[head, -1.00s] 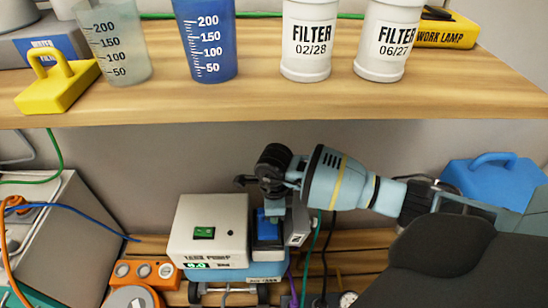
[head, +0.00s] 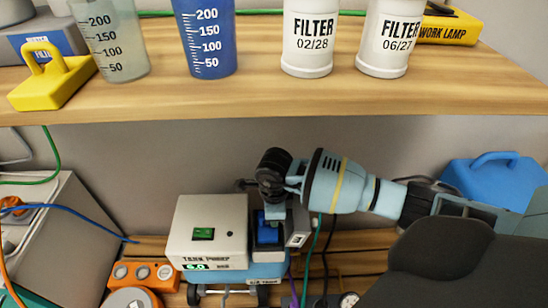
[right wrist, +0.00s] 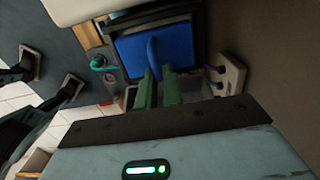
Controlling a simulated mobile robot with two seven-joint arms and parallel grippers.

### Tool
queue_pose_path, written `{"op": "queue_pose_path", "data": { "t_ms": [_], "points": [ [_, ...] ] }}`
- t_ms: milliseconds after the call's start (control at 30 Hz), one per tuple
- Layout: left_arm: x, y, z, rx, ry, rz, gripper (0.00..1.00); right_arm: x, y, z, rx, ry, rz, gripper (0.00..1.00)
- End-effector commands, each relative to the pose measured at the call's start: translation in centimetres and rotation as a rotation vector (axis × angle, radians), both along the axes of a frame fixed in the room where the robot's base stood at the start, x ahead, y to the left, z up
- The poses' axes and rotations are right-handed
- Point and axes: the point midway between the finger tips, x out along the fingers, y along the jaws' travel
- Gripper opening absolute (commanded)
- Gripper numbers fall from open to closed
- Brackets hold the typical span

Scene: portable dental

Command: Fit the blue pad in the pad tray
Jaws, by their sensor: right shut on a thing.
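The blue pad (right wrist: 155,52) has a raised blue tab and lies within the dark frame of the pad tray (right wrist: 196,25) in the right wrist view. In the head view the pad (head: 268,234) shows just under my right gripper (head: 272,222), inside the dark tray (head: 267,246) beside the white tank pump. My right gripper (right wrist: 160,78) has its two fingers at the lower end of the tab and is shut on the pad. I cannot tell whether the pad is fully seated.
The white tank pump (head: 210,228) stands directly left of the tray. A wooden shelf (head: 270,100) with cups and filter canisters (head: 308,40) hangs above my arm. Cables (head: 320,255) run down on the right. A blue case (head: 490,172) stands farther right.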

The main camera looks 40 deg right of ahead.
Motion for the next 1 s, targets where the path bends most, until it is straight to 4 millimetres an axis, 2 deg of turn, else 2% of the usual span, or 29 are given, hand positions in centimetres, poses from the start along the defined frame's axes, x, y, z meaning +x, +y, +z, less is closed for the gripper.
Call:
{"op": "queue_pose_path", "data": {
  "t_ms": [1000],
  "points": [
    [-0.5, 0.0, -0.9, 0.0, 0.015, 0.0, 0.0, 0.0, 0.0, -1.6, 0.0, 0.0, -0.001, 0.0]
  ]
}}
